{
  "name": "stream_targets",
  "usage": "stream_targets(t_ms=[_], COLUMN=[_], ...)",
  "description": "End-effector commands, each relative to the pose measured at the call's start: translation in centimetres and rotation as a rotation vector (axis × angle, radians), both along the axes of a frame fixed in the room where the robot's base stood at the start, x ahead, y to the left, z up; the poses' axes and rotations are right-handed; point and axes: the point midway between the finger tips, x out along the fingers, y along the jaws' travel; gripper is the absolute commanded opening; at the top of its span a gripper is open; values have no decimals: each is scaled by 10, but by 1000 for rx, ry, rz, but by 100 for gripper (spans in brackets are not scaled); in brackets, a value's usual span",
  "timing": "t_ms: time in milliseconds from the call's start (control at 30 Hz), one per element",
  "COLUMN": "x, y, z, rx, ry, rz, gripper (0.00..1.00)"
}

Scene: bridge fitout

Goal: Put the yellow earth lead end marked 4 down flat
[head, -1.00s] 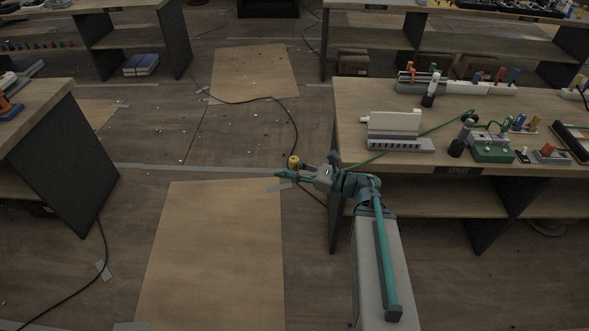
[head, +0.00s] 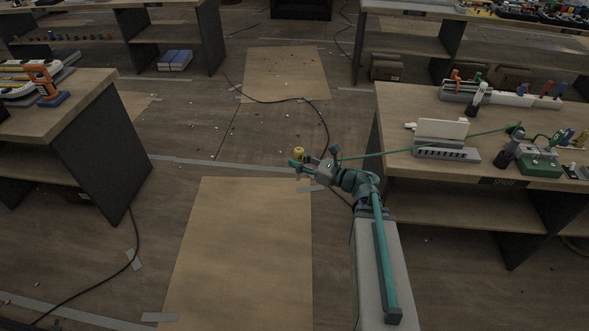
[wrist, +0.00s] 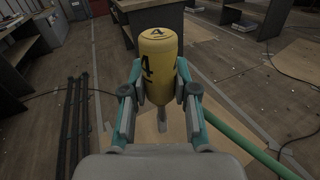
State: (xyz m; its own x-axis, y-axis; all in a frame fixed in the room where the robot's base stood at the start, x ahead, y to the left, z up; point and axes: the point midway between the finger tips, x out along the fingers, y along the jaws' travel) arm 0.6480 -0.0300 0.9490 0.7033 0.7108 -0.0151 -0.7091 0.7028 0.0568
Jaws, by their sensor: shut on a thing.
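The yellow earth lead end (wrist: 157,68) is a yellow cylinder with a black 4 on its top and side. It stands upright between the fingers of my gripper (wrist: 160,92), which is shut on it. A grey pin shows below it in the wrist view. In the head view the small yellow end (head: 299,154) shows at my gripper (head: 301,166), over the open floor left of the right-hand bench. A green cable (head: 430,146) runs from near my gripper to the gear on that bench; it also crosses the lower right of the wrist view (wrist: 250,147).
The right-hand bench (head: 400,110) carries a white-and-grey block (head: 442,135), a green box (head: 540,163) and several small tools. A left bench (head: 60,115) holds an orange-and-blue item (head: 47,84). Pale floor panels (head: 240,250) and a black floor cable (head: 322,130) lie between the benches.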

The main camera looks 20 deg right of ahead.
Motion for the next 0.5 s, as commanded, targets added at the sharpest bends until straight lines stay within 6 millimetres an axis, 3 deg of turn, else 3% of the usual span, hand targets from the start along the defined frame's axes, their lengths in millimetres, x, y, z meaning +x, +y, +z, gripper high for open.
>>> stream_targets(t_ms=[267,500], x=[73,140], y=[-58,-134], z=[-18,-32], rx=[67,201], ry=[87,187], rz=[-266,-593], gripper=[0,0])
